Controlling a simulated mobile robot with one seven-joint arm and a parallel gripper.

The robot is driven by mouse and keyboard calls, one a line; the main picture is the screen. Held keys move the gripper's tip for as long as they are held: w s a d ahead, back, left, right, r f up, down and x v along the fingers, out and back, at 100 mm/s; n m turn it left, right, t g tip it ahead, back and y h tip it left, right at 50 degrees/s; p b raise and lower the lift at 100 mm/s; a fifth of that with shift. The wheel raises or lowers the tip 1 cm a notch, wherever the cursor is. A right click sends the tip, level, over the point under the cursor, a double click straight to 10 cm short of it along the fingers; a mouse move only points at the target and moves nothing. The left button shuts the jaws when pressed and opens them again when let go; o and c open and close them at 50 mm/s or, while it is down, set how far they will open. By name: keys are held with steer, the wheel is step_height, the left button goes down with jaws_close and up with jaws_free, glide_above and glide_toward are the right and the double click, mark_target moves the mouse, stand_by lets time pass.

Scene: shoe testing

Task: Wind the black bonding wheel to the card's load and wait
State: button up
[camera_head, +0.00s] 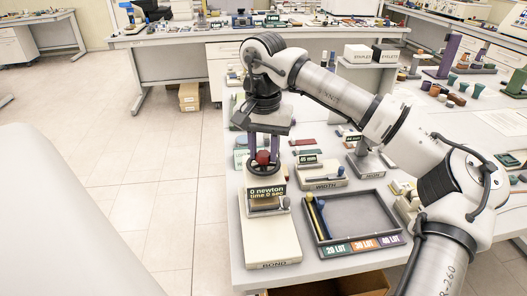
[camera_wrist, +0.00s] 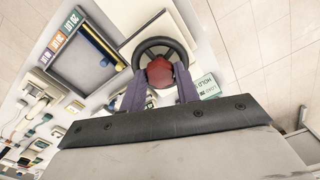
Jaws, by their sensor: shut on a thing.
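The black bonding wheel (camera_head: 251,170) with a red knob (camera_head: 263,157) at its centre tops the cream BOND machine (camera_head: 272,247). The wheel (camera_wrist: 160,41) and red knob (camera_wrist: 160,73) also show in the wrist view. My gripper (camera_head: 263,151) points down over the wheel, and its two purple fingers (camera_wrist: 160,84) are shut on the red knob. The machine's display (camera_head: 266,191) reads 0 newton, time 0 sec. A green-edged card (camera_wrist: 207,87) beside the wheel shows LOAD and HOLD; its figures are partly hidden and too small to read surely.
Another gauge (camera_head: 367,163) is farther right. Floor lies open left of the bench.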

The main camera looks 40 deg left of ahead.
mark_target(263, 154)
steer(key=m+b, duration=0.1)
steer(key=m, duration=0.5)
steer(key=m+b, duration=0.1)
steer(key=m, duration=1)
steer(key=shift+b, duration=0.4)
steer(key=m, duration=0.6)
steer(key=shift+b, duration=0.4)
steer(key=o, duration=1)
steer(key=shift+r, duration=0.15)
step_height(263, 154, up, 14)
steer(key=shift+f, duration=0.2)
